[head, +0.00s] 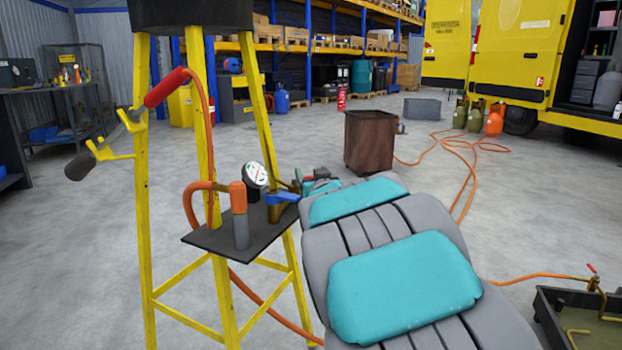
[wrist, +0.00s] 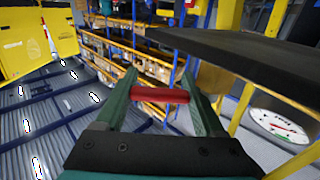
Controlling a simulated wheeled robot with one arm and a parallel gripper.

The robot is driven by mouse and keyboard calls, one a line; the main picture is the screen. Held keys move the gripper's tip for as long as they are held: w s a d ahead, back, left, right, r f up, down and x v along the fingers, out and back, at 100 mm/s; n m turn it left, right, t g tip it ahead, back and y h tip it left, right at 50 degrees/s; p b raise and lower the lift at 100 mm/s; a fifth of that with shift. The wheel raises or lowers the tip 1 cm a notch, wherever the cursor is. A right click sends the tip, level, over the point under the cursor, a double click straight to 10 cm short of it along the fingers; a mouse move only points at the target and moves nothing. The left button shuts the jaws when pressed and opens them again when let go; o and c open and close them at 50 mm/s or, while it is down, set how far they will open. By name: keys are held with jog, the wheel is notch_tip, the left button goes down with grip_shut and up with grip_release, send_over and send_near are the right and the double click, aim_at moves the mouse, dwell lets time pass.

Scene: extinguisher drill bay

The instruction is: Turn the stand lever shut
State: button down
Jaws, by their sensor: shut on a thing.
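The yellow stand (head: 143,200) carries a dark plate (head: 215,240) with a white gauge (head: 255,175) and a brass valve with a blue part (head: 282,198). My gripper (head: 312,184) is at the plate's right edge, beside the valve; my arm hides much of that area in the head view. In the wrist view, my gripper's green fingers (wrist: 160,95) are shut on a red bar-like grip (wrist: 160,95) that spans between them. How this grip joins the stand lever is hidden. The plate (wrist: 250,60) and the gauge (wrist: 280,126) also show there, at the right.
An orange hose (head: 190,200) rises from the plate, and a red-gripped lance (head: 165,87) hangs on the stand's left hooks. A rusty bin (head: 376,140) stands behind my arm. A dark tray (head: 560,320) with a red-handled valve is at the lower right. The left floor is clear.

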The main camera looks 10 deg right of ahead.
jog(key=shift+r, duration=0.15)
grip_release()
jog(key=s+r+p, duration=0.1)
jog(key=s+r, duration=0.1)
jog(key=s, duration=0.6)
jog(key=s+r+p, duration=0.1)
jog(key=s+r, duration=0.2)
jog(key=s, duration=0.5)
jog(key=shift+a, duration=0.4)
jog(key=shift+c, duration=0.2)
